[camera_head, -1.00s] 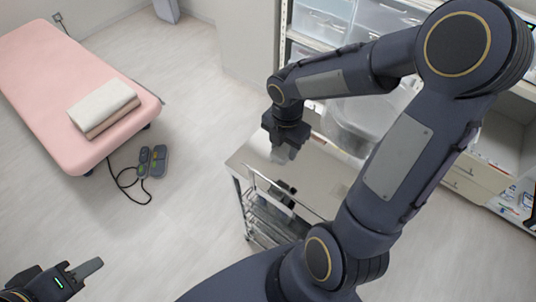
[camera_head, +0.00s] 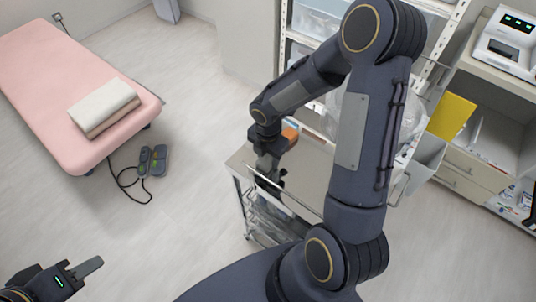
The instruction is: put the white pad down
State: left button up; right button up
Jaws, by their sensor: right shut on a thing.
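My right gripper (camera_head: 270,166) points down over the steel cart (camera_head: 240,160) near its left end. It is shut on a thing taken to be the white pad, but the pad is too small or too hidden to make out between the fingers. I cannot tell whether it touches the cart top. My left gripper (camera_head: 84,270) is at the lower left, with one grey finger in clear view, far from the cart; its opening cannot be judged.
An orange item (camera_head: 290,134) shows just behind the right gripper. A pink bed (camera_head: 60,80) with folded cloths (camera_head: 103,104) stands at the left. A foot control (camera_head: 152,160) with a cable lies on the floor. Shelves with clear bins (camera_head: 318,20) stand behind the cart.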

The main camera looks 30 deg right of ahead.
aim_at(268, 157)
jog(key=shift+f, duration=0.2)
jog(key=o, duration=0.9)
jog(key=shift+o, duration=0.2)
jog(key=shift+r, duration=0.15)
jog(key=s+r+m+t, duration=0.1)
jog(key=s+r+m, duration=0.25)
jog(key=r, duration=1.25)
jog(key=s+a+r+m+t+y, duration=0.2)
jog(key=s+m, duration=0.4)
jog(key=m, duration=0.4)
jog(key=s+a+r+m+t+y, duration=0.1)
jog(key=s+a+r+m+t, duration=0.1)
jog(key=s+m, duration=0.5)
jog(key=shift+s+r+m+t+y, duration=0.3)
jog(key=shift+m+y, duration=0.1)
jog(key=shift+m, duration=1.45)
